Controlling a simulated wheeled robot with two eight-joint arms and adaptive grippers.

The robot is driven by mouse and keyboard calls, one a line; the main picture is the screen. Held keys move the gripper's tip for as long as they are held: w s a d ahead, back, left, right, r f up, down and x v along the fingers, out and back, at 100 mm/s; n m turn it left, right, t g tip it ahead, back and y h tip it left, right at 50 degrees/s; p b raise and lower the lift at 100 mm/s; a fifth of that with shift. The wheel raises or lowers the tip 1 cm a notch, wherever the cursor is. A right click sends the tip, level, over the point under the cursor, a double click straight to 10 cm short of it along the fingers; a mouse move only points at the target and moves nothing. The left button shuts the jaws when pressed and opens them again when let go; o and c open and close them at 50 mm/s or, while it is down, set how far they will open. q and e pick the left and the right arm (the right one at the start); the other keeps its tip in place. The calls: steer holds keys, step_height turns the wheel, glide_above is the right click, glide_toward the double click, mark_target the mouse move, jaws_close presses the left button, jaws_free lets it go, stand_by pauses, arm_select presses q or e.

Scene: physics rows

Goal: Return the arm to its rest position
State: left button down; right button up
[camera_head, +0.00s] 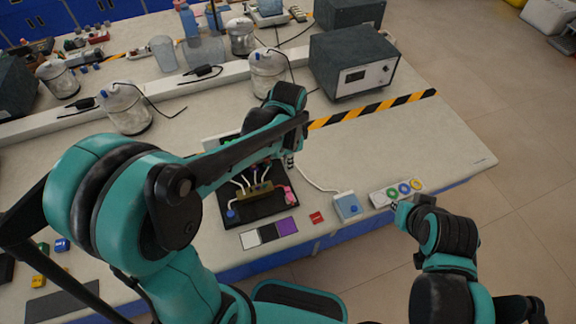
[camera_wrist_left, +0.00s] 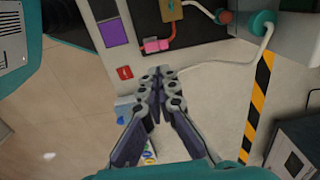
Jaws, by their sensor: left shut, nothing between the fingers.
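My left arm reaches in from the left over the bench in the camera_head view. My left gripper (camera_head: 290,160) is at its far end, mostly hidden by the wrist, above the right edge of a black board (camera_head: 262,208) with white cables and a pink part. In the left wrist view the left gripper's fingers (camera_wrist_left: 159,78) are together with nothing between them. My right arm rises at the lower right, its wrist bent near the bench's front edge. My right gripper (camera_head: 403,212) is partly in view there, but its fingers cannot be made out.
A blue box with a button (camera_head: 347,207), a red piece (camera_head: 317,217) and a panel with coloured rings (camera_head: 397,191) lie near the front edge. A dark instrument box (camera_head: 352,62) and jars (camera_head: 127,108) stand farther back. The bench's right end (camera_head: 440,150) is clear.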

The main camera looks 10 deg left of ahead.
arm_select(q)
steer(key=shift+r, duration=0.1)
stand_by(0.5)
